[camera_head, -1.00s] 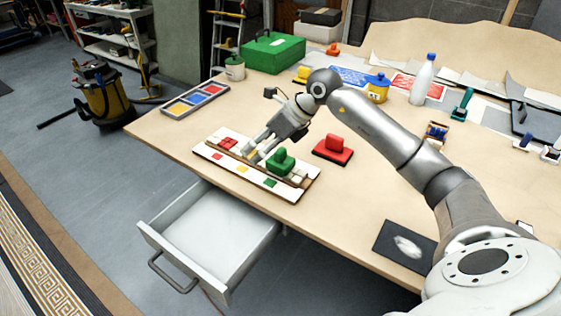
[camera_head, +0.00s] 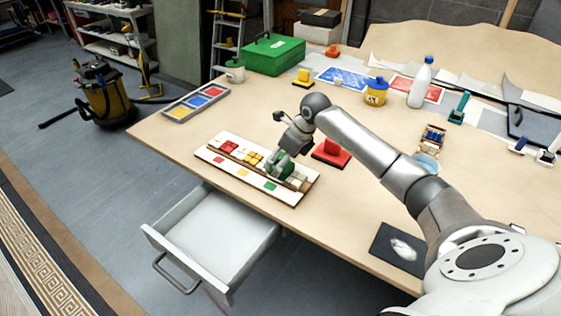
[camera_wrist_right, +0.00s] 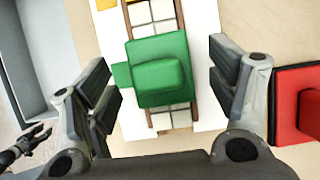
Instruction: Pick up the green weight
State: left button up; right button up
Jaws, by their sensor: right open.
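The green weight (camera_head: 279,161) is a block with a raised grip, partly hidden by my gripper in the head view. It stands on the right part of the tile board (camera_head: 228,172). In the right wrist view the green weight (camera_wrist_right: 160,72) sits on pale tiles between the fingers. My right gripper (camera_head: 284,157) is open and points down over it. In the wrist view, gaps show between the weight and both fingers of the right gripper (camera_wrist_right: 165,75).
A red weight (camera_head: 331,152) stands close behind, at the right in the wrist view (camera_wrist_right: 300,105). A yellow weight (camera_head: 302,78) and a green box (camera_head: 272,54) are further back. An open drawer (camera_head: 212,235) juts out below the table's front edge.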

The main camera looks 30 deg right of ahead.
jog(key=shift+w+a+f, duration=0.15)
jog(key=shift+w+f, duration=0.15)
jog(key=shift+f, duration=0.35)
jog(key=c, duration=1.4)
jog(key=shift+r, duration=0.1)
jog(key=shift+c, duration=0.7)
